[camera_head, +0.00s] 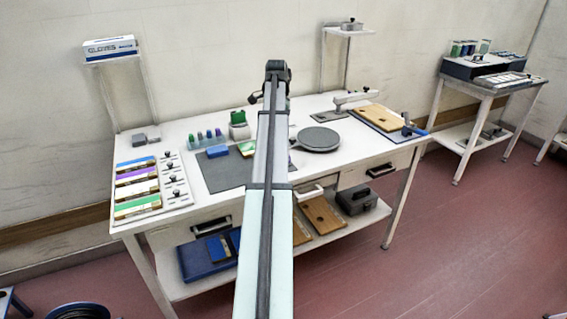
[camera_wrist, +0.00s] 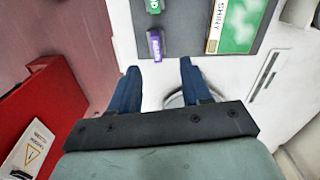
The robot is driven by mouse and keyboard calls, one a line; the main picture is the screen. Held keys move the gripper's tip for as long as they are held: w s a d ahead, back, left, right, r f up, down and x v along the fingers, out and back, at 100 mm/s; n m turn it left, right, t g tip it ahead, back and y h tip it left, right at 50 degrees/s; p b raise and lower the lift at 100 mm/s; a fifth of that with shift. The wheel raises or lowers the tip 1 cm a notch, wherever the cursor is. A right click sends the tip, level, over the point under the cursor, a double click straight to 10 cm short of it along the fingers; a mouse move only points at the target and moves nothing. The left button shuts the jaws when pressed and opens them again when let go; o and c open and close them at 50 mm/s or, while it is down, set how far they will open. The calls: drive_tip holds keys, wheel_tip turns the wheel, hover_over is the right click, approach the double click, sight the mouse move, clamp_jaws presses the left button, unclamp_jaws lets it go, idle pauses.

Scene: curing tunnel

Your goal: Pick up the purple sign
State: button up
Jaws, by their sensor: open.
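In the head view my arm covers the middle of the bench, and I cannot make out the gripper or this sign there.
A larger green sign (camera_wrist: 239,22) lies right of the purple one, and a small green block (camera_wrist: 152,6) is beyond it. A red surface with a warning label (camera_wrist: 27,148) is at lower left. On the white bench are a round grey plate (camera_head: 319,139) and a rack of coloured strips (camera_head: 137,187).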

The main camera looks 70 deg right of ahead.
drive_tip(key=shift+m, duration=0.3)
drive_tip(key=f, duration=0.4)
drive_tip(key=s+f, duration=0.1)
drive_tip(key=f, duration=0.4)
drive_tip(key=s+f, duration=0.1)
drive_tip(key=f, duration=0.3)
drive_tip(key=shift+d+f, duration=0.35)
drive_tip(key=shift+d, duration=0.05)
drive_tip(key=shift+c, duration=0.2)
clamp_jaws()
